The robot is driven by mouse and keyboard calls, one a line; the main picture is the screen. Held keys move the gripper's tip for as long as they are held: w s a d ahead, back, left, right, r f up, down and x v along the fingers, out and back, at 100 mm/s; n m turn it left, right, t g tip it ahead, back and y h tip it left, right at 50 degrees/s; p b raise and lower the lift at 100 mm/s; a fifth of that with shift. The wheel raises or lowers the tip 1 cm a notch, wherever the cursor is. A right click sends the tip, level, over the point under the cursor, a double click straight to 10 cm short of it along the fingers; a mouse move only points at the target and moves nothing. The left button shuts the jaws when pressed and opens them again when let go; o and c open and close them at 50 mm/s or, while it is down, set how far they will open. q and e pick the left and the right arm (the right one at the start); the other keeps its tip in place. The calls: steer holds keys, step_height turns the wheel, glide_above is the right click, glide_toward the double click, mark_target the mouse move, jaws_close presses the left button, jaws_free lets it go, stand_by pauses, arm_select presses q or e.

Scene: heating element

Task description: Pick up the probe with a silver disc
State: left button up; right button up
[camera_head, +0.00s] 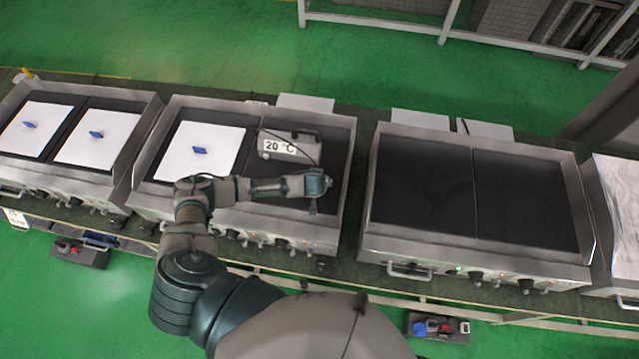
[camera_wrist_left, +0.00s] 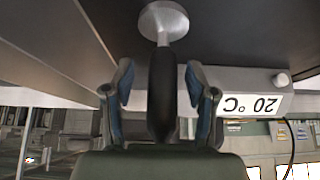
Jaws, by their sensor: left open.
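In the left wrist view the probe shows a silver disc (camera_wrist_left: 164,21) at its end and a thick black handle (camera_wrist_left: 162,88). The disc is against or very near the dark plate surface; I cannot tell which. My left gripper (camera_wrist_left: 160,86) is open, one blue-padded finger on each side of the handle, with visible gaps. In the head view my left gripper (camera_head: 317,187) is over the right part of the second griddle and hides the probe. A meter reading 20 °C (camera_head: 290,148) lies just behind the gripper; its display (camera_wrist_left: 252,104) appears upside down in the wrist view. My right gripper is not in view.
The second griddle (camera_head: 340,165) has a white plate with a blue handle (camera_head: 200,150) on its left half. Another griddle with two white plates stands left. The griddle at right (camera_head: 470,195) has a bare dark top. Metal rims border each griddle.

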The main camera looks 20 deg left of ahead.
arm_select(q)
steer(key=shift+a, duration=0.3)
jaws_close()
steer(key=shift+d, duration=0.1)
steer(key=shift+d, duration=0.1)
